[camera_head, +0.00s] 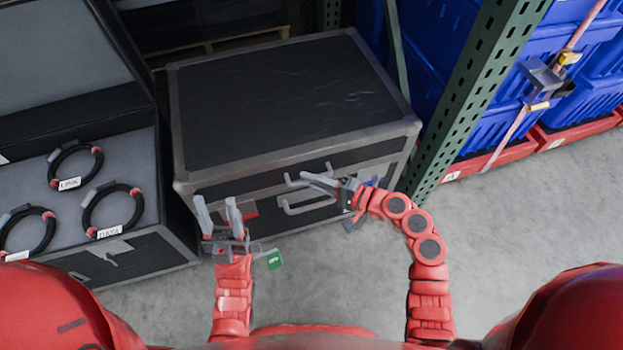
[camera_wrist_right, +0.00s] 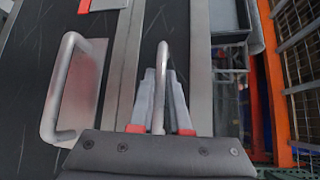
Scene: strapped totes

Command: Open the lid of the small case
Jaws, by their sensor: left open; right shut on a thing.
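The small case (camera_head: 290,90) is black with grey metal edges and stands on the floor in the middle of the head view. Its lid looks closed. A lid handle (camera_wrist_right: 161,60) and a lower handle (camera_head: 308,207) are on its front face. The lower handle also shows in the right wrist view (camera_wrist_right: 50,105). My right gripper (camera_head: 305,180) is at the lid handle; in the wrist view its fingers (camera_wrist_right: 160,82) are shut around that bar. My left gripper (camera_head: 218,205) is open and empty, in front of the case's left front corner.
An open case (camera_head: 145,250) with several labelled cable coils stands close on the left. A green rack post (camera_head: 480,95) and blue totes (camera_head: 480,50) with straps are on the right. The grey floor (camera_head: 540,220) at the front right is clear.

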